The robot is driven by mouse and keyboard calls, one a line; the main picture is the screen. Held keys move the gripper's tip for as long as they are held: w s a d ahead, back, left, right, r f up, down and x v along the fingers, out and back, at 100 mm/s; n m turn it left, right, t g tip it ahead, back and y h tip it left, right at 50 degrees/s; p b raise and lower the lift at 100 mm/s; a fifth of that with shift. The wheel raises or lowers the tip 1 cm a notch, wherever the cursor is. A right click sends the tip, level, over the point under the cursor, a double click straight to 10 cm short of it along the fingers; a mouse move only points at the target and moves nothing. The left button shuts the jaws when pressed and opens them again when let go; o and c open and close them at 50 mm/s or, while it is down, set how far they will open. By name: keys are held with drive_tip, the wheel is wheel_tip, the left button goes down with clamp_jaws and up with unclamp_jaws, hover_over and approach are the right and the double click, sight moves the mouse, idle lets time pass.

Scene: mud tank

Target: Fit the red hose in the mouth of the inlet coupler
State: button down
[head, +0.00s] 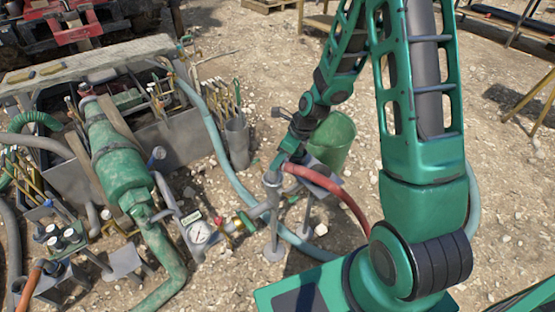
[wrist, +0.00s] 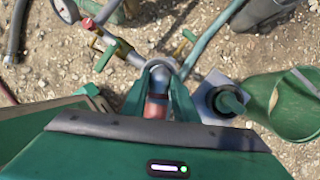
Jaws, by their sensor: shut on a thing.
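The red hose (head: 345,200) curves from my gripper down to the right, behind my arm, in the head view. My gripper (head: 284,160) is shut on the hose near its end. In the wrist view, the red hose (wrist: 155,108) shows between the fingers of my gripper (wrist: 158,98). The inlet coupler (head: 272,183) is a grey upright fitting just below and left of my gripper. Its rounded grey top (wrist: 160,66) shows just past the fingertips in the wrist view. The fingers hide the meeting of hose and coupler, so I cannot tell whether the end is inside the mouth.
A green bucket (head: 333,142) stands behind and right of my gripper. A grey stand (head: 318,180) is close on the right. A pressure gauge (head: 200,233), valves and a green pump body (head: 120,165) crowd the left. Gravel ground is open farther back.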

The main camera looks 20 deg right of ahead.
drive_tip(key=c, duration=1.3)
unclamp_jaws()
drive_tip(key=shift+f, duration=0.1)
drive_tip(key=shift+c, duration=0.2)
drive_tip(key=v, duration=1)
drive_tip(key=shift+r, duration=0.25)
drive_tip(key=shift+d+r, duration=0.1)
drive_tip(key=shift+s, duration=0.1)
